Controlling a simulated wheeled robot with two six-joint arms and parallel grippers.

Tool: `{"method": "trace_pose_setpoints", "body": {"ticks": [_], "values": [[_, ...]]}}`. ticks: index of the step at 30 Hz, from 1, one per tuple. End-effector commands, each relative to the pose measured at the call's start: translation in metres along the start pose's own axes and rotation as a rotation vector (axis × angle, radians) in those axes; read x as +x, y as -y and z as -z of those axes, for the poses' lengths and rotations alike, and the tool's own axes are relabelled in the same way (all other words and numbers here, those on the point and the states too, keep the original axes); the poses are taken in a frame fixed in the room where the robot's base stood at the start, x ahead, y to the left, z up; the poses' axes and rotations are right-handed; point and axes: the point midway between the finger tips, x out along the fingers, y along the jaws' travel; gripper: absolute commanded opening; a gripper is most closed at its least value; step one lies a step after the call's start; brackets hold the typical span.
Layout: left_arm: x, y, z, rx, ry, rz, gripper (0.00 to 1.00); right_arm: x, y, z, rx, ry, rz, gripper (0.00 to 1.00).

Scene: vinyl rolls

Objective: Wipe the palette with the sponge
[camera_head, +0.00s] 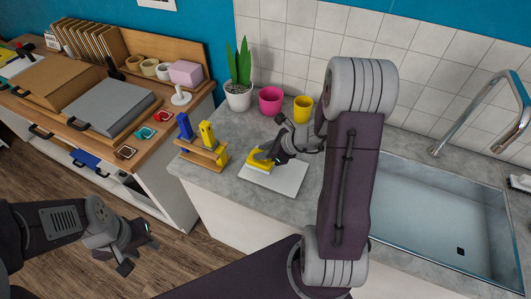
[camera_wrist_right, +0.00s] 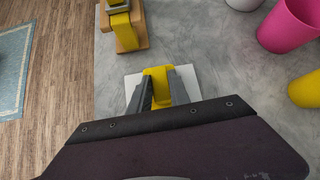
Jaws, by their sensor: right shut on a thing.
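The palette (camera_head: 286,180) is a flat white board lying on the grey counter, left of the sink. The yellow sponge (camera_head: 261,161) is at the palette's back-left part, low over it and seemingly touching it. My right gripper (camera_head: 266,154) is shut on the sponge from above. In the right wrist view the sponge (camera_wrist_right: 158,90) sits between the two fingers (camera_wrist_right: 160,78), and white edges of the palette (camera_wrist_right: 133,86) show around it. Its underside is hidden. My left gripper (camera_head: 136,252) is open and empty, away from the counter over the floor.
A wooden stand (camera_head: 205,152) with yellow and blue items is left of the palette. A plant pot (camera_head: 238,97), a pink pot (camera_head: 270,100) and a yellow pot (camera_head: 302,109) stand behind. The sink (camera_head: 440,215) is right. Counter before the pots is clear.

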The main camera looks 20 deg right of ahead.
Motion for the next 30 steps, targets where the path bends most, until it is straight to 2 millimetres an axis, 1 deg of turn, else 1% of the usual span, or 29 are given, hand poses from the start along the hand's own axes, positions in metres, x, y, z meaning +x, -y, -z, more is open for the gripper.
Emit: {"method": "trace_pose_setpoints", "body": {"ticks": [6,10,21,30], "values": [[-0.009,0.0,0.001,0.0,0.0,0.0,0.36,0.0,0.02,0.0,0.0,-0.001,0.001,0.0],[-0.011,0.0,0.001,0.0,0.0,0.0,0.36,0.001,0.028,0.002,0.0,-0.001,0.002,0.0],[-0.011,0.0,0.001,0.0,0.0,0.0,0.36,0.0,0.029,0.004,0.0,-0.001,0.001,0.0],[-0.01,0.0,0.001,0.0,0.0,0.0,0.36,-0.018,0.029,0.023,0.002,-0.002,0.002,0.0]]}}
